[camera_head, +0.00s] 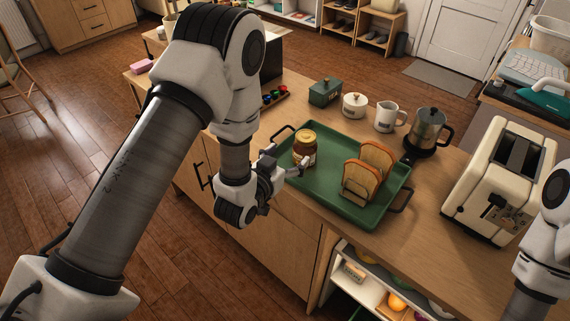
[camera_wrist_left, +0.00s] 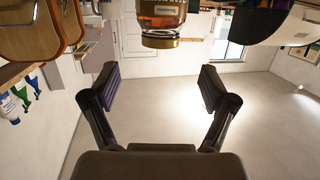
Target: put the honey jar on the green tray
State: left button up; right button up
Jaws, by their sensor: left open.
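The honey jar (camera_head: 305,150), brown with a yellowish lid, stands upright on the left part of the green tray (camera_head: 330,193). My left gripper (camera_head: 291,163) is open and empty just left of the jar, low over the tray's left edge. In the left wrist view, which looks upside down, the jar (camera_wrist_left: 162,22) is at the top middle, beyond the spread fingertips (camera_wrist_left: 163,88) and not between them; its base is cut off. My right gripper is out of view; only part of my right arm shows at the right edge.
Toast slices (camera_head: 371,168) stand in a rack on the tray's right half. A cream toaster (camera_head: 498,180) stands to the right.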

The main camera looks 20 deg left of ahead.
pick_arm(q)
jog(key=s+a+f+n+g+y, duration=0.1)
jog(key=s+a+f+g+y, duration=0.15)
jog(key=s+f+g, duration=1.1)
jog(key=s+f, duration=0.4)
jog(key=s, duration=0.4)
jog(key=s+a+f+n+g+b, duration=0.1)
jog(key=s+f+g, duration=0.1)
jog(key=s+f, duration=0.5)
jog(key=shift+s+a+b, duration=0.25)
jog(key=shift+s+b, duration=0.05)
jog(key=shift+s, duration=1.65)
